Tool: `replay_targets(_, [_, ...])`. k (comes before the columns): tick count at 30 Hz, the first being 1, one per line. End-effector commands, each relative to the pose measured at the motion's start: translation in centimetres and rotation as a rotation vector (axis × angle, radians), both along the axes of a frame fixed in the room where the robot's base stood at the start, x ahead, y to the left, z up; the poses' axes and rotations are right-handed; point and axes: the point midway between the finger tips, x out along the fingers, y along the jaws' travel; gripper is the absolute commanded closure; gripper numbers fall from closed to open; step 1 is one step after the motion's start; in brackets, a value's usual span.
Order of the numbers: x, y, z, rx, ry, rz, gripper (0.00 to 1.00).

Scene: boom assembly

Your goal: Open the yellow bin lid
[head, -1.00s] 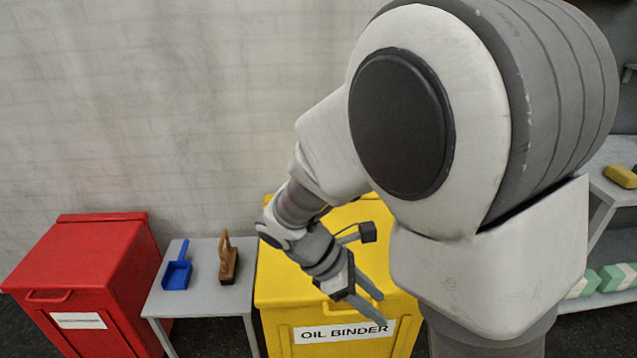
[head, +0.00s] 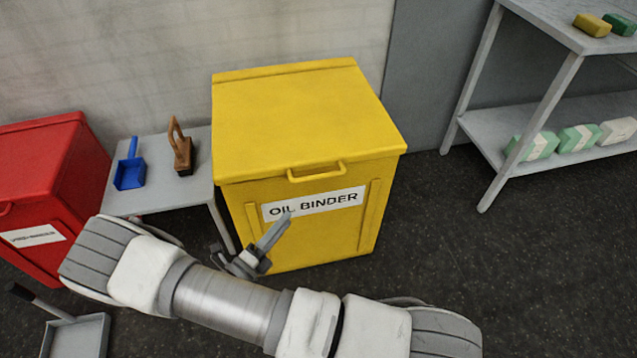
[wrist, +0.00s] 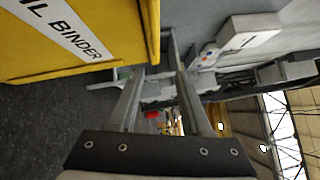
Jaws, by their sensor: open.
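The yellow bin (head: 305,115) stands on the floor against the wall, with a white OIL BINDER label (head: 314,203) on its front. Its lid is down, and a yellow handle (head: 317,173) sticks out at the lid's front edge. My gripper (head: 284,222) is in front of the bin, below and left of the handle in the picture, with its fingers pointing up. In the wrist view, my gripper (wrist: 158,78) is open with nothing between its fingers. The bin's yellow front (wrist: 85,40) fills the upper left there. The handle cannot be made out clearly in the wrist view.
A small grey table (head: 150,200) with a blue dustpan (head: 130,168) and a brown brush (head: 181,150) stands left of the bin. Beyond is a red bin (head: 45,180). A grey shelf (head: 490,125) stands at right. Floor between bin and shelf is clear.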

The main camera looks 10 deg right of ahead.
Motion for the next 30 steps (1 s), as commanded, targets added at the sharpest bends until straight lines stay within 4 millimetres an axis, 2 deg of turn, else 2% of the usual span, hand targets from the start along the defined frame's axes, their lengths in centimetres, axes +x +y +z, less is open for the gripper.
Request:
replay_targets(1, [0.0,0.2,-1.0,-0.031,0.013,0.025,0.51])
replay_targets(3, [0.0,0.5,-1.4,-0.058,0.025,0.045,0.51])
replay_targets(8, [0.7,-0.1,-1.6,-0.075,0.032,0.056,0.51])
replay_targets(24, [8.3,-8.1,-0.1,-0.072,0.03,0.051,0.51])
replay_targets(30, [10.8,-10.5,0.4,-0.071,0.029,0.053,0.51])
